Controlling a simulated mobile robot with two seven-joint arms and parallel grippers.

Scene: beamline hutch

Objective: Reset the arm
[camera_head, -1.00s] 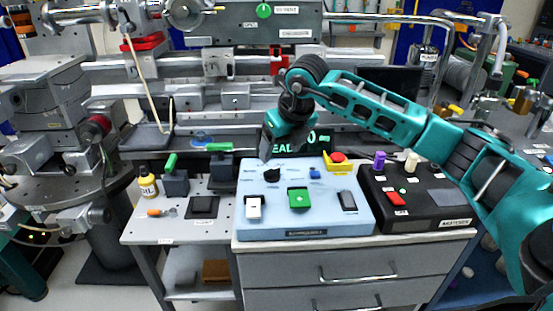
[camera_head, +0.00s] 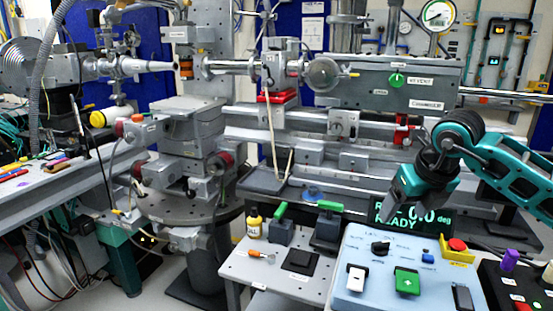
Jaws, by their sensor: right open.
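My right arm comes in from the right, and its gripper (camera_head: 398,208) hangs open and empty, pointing down above the back edge of the light-blue control box (camera_head: 380,297). The box carries a black knob (camera_head: 380,248), a green button (camera_head: 407,282), a white switch (camera_head: 355,279), and a red mushroom button (camera_head: 457,244) on a yellow base. The gripper appears clear of these controls. My left gripper is not in view.
A stage column (camera_head: 185,135) on a round base stands farther left. A rail bench with gauges runs behind.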

